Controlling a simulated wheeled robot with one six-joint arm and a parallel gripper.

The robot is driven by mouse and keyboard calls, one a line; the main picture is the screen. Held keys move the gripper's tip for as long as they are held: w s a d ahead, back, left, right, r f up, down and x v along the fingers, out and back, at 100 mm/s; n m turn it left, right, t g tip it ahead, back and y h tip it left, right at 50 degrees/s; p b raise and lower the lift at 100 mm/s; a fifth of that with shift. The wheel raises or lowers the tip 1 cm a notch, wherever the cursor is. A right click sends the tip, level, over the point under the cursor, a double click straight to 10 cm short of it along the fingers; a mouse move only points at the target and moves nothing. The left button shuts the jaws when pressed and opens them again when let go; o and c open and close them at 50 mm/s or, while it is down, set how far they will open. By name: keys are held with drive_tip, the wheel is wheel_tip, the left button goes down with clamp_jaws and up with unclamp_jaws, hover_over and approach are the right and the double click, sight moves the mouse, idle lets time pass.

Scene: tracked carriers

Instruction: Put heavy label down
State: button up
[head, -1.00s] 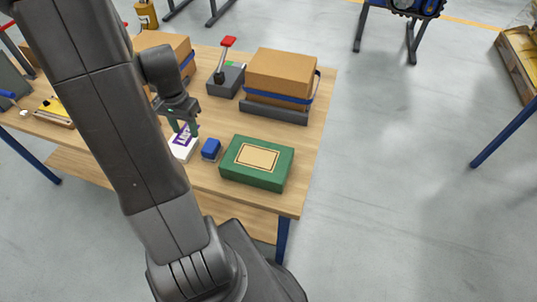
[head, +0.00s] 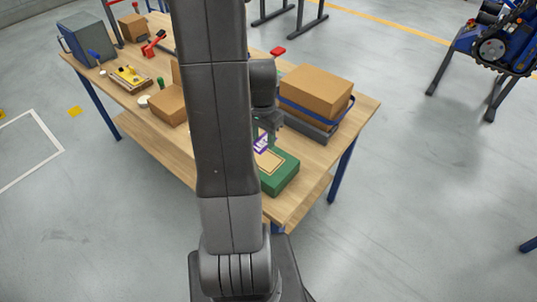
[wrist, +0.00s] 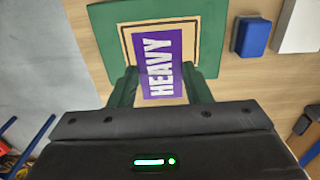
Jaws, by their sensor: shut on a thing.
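A purple label (wrist: 160,64) with white lettering "HEAVY" is held between the green fingers of my gripper (wrist: 158,78). In the head view the label (head: 262,143) hangs from my gripper (head: 266,128), over the green box (head: 284,181). The green box also shows in the wrist view (wrist: 211,30), with a tan rectangle (wrist: 133,40) with a dark border on its top. The label lies across that rectangle in the wrist picture. I cannot tell whether it touches the box. My arm covers part of the box in the head view.
A blue block (wrist: 253,37) and a white block (wrist: 297,25) stand beside the green box on the wooden table (head: 359,110). A strapped carton (head: 317,88) stands behind. Another carton (head: 169,105) and a yellow-topped fixture (head: 130,78) are to the left.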

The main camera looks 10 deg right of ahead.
sight(263, 158)
wheel_tip(263, 158, down, 7)
drive_tip(key=shift+r+p, duration=0.1)
drive_tip(key=shift+p, duration=0.2)
drive_tip(key=shift+f+b, duration=0.4)
drive_tip(key=shift+b, duration=0.05)
drive_tip(key=o, duration=1)
drive_tip(key=shift+r, duration=0.1)
drive_tip(key=shift+c, duration=0.2)
drive_tip(key=shift+r+p, duration=0.5)
drive_tip(key=shift+r, duration=0.05)
wheel_tip(263, 158, up, 12)
drive_tip(key=shift+f+b, duration=0.25)
drive_tip(key=shift+b, duration=0.1)
